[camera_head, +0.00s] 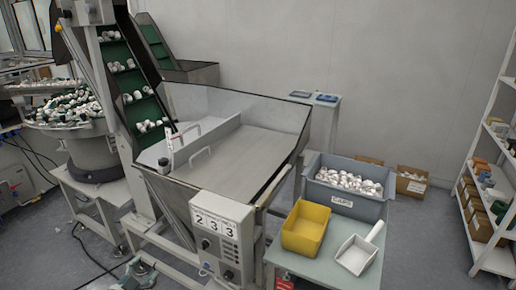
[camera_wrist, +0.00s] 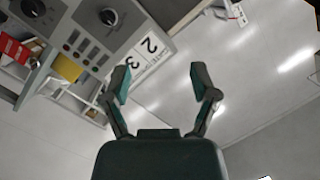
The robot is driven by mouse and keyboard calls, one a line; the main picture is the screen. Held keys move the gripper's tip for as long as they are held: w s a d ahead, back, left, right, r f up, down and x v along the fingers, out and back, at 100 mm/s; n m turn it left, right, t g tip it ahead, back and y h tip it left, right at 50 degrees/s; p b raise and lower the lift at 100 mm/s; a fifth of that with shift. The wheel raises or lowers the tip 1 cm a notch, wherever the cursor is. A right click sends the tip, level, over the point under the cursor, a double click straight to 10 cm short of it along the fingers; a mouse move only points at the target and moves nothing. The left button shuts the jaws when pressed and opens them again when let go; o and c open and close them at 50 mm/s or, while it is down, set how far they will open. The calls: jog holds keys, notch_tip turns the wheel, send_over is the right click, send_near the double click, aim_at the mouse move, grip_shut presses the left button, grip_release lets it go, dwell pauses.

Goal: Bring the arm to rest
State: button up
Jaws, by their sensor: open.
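My gripper (camera_wrist: 160,88) is open, with its two dark green fingers spread wide and nothing between them in the wrist view. Beyond the fingers is the control box (camera_wrist: 88,30), tilted in the picture, with knobs and a number plate (camera_wrist: 147,52). The pale surface of the steel hopper (camera_wrist: 250,85) fills the right side of that view. I cannot make out my gripper in the head view, so its distance from the box and hopper is hard to tell.
The head view shows the hopper (camera_head: 240,152), control box (camera_head: 222,235), yellow bin (camera_head: 305,228), grey crate (camera_head: 345,203) of white caps, and white scoop (camera_head: 357,254). A green conveyor (camera_head: 128,82) and bowl feeder (camera_head: 90,150) stand left, a shelf (camera_head: 490,200) right. Floor (camera_head: 425,245) before the shelf is clear.

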jog(key=w+d+r+n+y, duration=0.2)
jog(key=w+d+r+y, duration=0.1)
jog(key=w+r, duration=0.55)
jog(key=s+d+r+n+g+y, duration=0.1)
jog(key=d+r+n+g+y, duration=0.35)
jog(key=d+r, duration=1.15)
jog(key=s+d+r+n+g+y, duration=0.1)
jog(key=s+d+r+n+g, duration=0.2)
jog(key=s+d, duration=0.95)
jog(key=s+d+f+g+h, duration=0.1)
jog(key=s+d+f+h, duration=0.1)
jog(key=s+d, duration=0.6)
jog(key=s+d+f+n+g+h, duration=0.1)
jog(key=s+d+f+g+h, duration=0.1)
jog(key=s+d+f, duration=0.2)
jog(key=s+d, duration=0.3)
jog(key=s, duration=0.2)
jog(key=shift+s+d+f, duration=0.15)
jog(key=shift+d+f, duration=0.15)
jog(key=shift+d, duration=0.1)
jog(key=shift+n, duration=0.25)
